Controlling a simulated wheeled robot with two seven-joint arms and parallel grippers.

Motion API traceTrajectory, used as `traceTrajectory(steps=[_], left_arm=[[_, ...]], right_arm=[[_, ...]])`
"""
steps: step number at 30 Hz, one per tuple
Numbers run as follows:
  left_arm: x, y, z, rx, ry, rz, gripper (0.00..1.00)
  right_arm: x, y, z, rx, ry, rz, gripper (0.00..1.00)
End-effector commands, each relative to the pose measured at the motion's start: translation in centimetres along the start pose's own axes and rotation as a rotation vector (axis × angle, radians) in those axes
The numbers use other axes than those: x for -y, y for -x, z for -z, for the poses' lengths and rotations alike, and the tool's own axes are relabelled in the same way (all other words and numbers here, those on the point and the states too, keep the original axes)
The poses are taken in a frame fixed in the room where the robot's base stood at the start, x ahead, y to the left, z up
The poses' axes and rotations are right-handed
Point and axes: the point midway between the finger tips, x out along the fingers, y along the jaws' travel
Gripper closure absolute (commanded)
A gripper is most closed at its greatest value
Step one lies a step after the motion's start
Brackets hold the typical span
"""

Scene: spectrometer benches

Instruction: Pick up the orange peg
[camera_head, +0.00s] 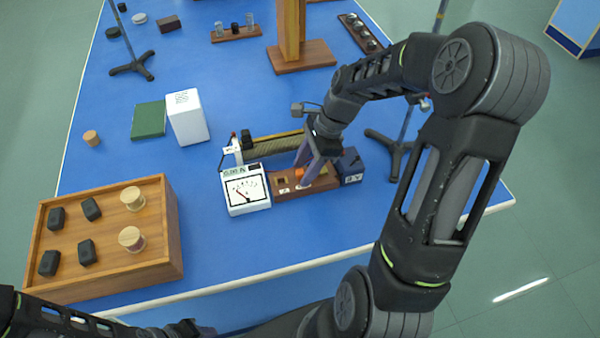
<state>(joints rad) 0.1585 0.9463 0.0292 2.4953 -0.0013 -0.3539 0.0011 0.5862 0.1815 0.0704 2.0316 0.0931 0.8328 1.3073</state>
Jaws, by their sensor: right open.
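The orange peg (299,173) shows as a small orange patch at a brown wooden block (283,188) with square openings, near the table's front edge. I cannot tell how deep it sits in the block. My right gripper (309,178) reaches down over this block from above. Its jaws are open, with the fingers close around or beside the peg, and they hide part of it. Contact cannot be made out. My left arm shows only at the bottom left edge, and its gripper cannot be made out.
A white meter (245,190) stands left of the block, and a dark blue box (350,165) right of it. A long coil on a stand (272,148) lies behind. A wooden tray (158,262) with black blocks and spools is at front left. A stand (393,150) rises behind my right arm.

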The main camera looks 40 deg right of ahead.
Motion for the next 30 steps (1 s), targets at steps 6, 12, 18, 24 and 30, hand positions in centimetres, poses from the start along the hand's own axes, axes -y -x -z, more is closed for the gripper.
traceTrajectory(steps=[6, 12, 18, 24, 30], left_arm=[[0.0, -0.01, 0.0, 0.0, 0.0, 0.0, 0.64], [0.0, -0.01, 0.0, 0.0, 0.0, 0.0, 0.64], [0.0, 0.0, 0.0, 0.0, 0.0, 0.0, 0.64], [0.0, -0.01, 0.0, 0.0, 0.0, 0.0, 0.64], [0.0, -0.01, 0.0, 0.0, 0.0, 0.0, 0.64]], right_arm=[[0.02, 0.04, 0.0, 0.0, 0.0, 0.001, 0.56], [0.03, 0.05, 0.0, 0.0, 0.0, 0.001, 0.56], [0.03, 0.06, 0.0, 0.0, 0.0, 0.001, 0.72], [0.03, 0.06, 0.0, 0.0, 0.0, 0.001, 0.88], [0.02, 0.05, 0.0, 0.0, 0.0, 0.0, 1.0]])
